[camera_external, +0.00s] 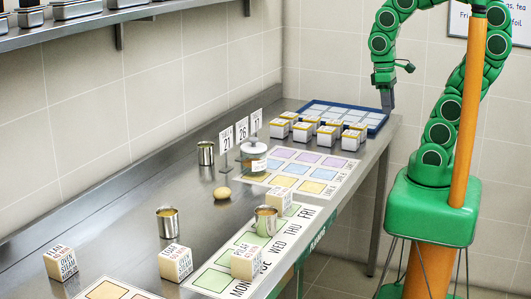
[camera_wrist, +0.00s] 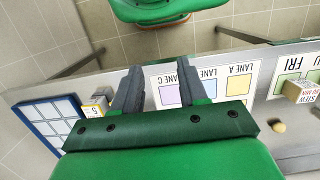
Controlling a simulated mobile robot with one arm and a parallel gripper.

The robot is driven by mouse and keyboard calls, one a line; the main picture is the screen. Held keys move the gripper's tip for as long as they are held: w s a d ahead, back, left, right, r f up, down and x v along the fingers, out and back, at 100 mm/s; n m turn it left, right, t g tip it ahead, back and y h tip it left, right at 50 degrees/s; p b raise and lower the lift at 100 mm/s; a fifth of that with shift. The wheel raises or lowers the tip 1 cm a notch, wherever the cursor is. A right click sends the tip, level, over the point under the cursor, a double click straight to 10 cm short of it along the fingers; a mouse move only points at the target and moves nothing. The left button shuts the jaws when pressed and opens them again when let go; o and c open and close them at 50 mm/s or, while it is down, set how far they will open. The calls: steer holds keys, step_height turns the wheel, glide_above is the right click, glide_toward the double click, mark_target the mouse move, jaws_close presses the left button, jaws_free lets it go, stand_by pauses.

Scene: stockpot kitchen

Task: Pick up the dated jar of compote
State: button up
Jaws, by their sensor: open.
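A glass jar (camera_external: 254,158) with a pale label and a lid stands on the steel counter, at the left edge of the coloured lane mat (camera_external: 330,183). It is the only glass jar I see; its label is too small to read. I do not see the jar in the wrist view. My gripper (camera_external: 388,103) hangs pointing down at the counter's far right end, beside the blue-framed tray and well away from the jar. In the wrist view my gripper (camera_wrist: 160,70) has its two fingers apart with nothing between them.
Several small white boxes (camera_external: 303,132) stand between the jar and the blue tray (camera_external: 374,124). Date cards (camera_external: 241,131) stand behind the jar. A potato-like item (camera_external: 222,193), metal cans (camera_external: 167,222) and labelled blocks (camera_external: 175,262) stand nearer. A wall shelf (camera_external: 100,22) hangs above left.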

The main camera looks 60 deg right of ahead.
steer(key=o, duration=1.1)
